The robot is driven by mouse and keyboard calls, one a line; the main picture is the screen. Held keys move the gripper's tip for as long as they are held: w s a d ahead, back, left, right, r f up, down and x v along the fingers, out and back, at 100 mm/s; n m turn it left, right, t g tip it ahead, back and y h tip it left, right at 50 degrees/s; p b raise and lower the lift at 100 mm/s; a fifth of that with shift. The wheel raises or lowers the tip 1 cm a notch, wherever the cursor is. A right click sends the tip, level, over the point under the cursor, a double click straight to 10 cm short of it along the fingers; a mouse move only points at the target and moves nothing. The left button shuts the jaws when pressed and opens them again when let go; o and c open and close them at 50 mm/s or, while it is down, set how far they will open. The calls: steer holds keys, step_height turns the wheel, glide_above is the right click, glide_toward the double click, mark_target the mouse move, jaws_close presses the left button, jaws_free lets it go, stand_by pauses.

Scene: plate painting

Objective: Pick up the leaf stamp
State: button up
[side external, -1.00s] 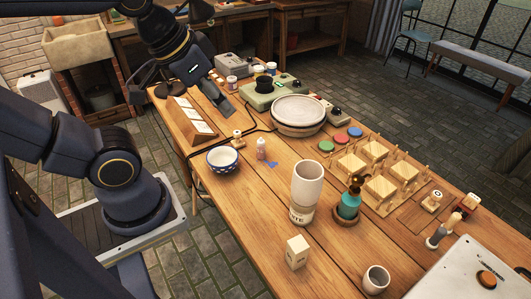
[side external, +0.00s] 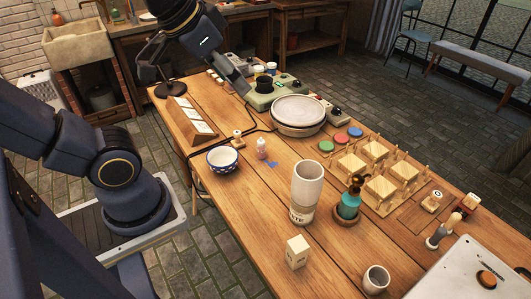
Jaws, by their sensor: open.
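My gripper (side external: 243,90) hangs over the far end of the table, beside the green-grey device. It is open, and I see nothing held in it. Small wooden stamp-like blocks stand on the table: one (side external: 238,139) near the blue-and-white bowl, one (side external: 432,202) on a wooden board at the right, and a red-edged one (side external: 469,204) beside that. Their marks are too small to tell which is the leaf stamp. All three are apart from my gripper.
A plate on a wheel (side external: 298,109) is near my gripper. A sloped wooden rack (side external: 190,121) and the patterned bowl (side external: 222,158) lie toward the left. A tall cup (side external: 307,185), teal bottle (side external: 350,205) and pegged wooden racks (side external: 380,189) stand further right. The near left tabletop is clear.

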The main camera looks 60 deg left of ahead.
steer(key=w+a+r+n, duration=0.1)
steer(key=w+a+r, duration=0.1)
steer(key=w+a, duration=0.35)
steer(key=w+a+f+n+g+y, duration=0.1)
steer(key=w+a+f+n+g, duration=0.3)
steer(key=w+a, duration=0.6)
steer(key=n+g+h, duration=0.1)
steer(key=n+g, duration=0.1)
glide_above(237, 132)
step_height(237, 132, down, 21)
step_height(237, 132, down, 10)
steer(key=shift+a+f, duration=0.1)
steer(key=shift+a, duration=0.05)
step_height(237, 132, down, 6)
steer(key=shift+r, duration=0.1)
